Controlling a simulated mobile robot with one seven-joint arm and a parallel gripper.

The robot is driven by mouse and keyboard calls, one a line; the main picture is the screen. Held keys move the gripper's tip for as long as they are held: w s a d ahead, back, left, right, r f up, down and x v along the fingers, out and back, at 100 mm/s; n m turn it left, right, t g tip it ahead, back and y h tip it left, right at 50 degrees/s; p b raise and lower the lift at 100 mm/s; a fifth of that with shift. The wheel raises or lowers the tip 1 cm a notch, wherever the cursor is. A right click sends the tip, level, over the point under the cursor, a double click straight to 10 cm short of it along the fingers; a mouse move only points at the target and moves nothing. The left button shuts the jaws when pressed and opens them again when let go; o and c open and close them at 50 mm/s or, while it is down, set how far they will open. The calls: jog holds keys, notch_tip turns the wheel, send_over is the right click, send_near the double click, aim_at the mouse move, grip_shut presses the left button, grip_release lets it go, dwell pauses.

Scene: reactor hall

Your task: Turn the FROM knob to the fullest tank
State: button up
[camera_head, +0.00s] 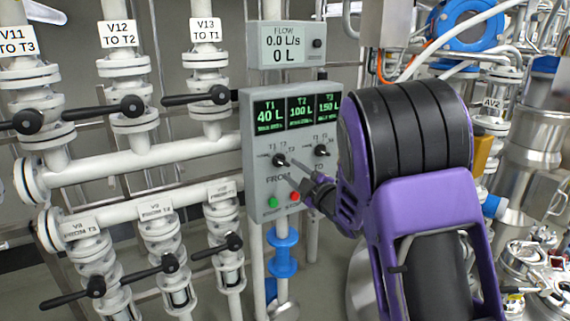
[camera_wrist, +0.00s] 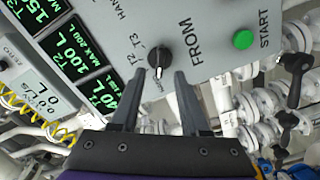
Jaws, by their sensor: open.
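The FROM knob (camera_head: 281,160) is a black dial on the grey control panel (camera_head: 262,183), above the word FROM. In the wrist view the knob (camera_wrist: 160,57) shows a white mark on its lower side in the picture; the label there is too small to read surely. My gripper (camera_head: 299,172) is open at the panel, close to the knob. In the wrist view my gripper's fingertips (camera_wrist: 159,74) lie on either side of the knob's lower part; contact cannot be told. The tank display (camera_head: 298,111) reads T1 40 L, T2 100 L, T3 150 L.
The TO knob (camera_head: 321,150) is right of the FROM knob. A green START button (camera_head: 273,203) and a red button (camera_head: 295,197) sit below. A flow meter (camera_head: 291,45) above reads 0.0 L/s, 0 L. Valve-fitted pipes (camera_head: 130,165) fill the left.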

aim_at(284, 164)
jog(key=x, duration=0.5)
grip_shut()
dwell(0.3)
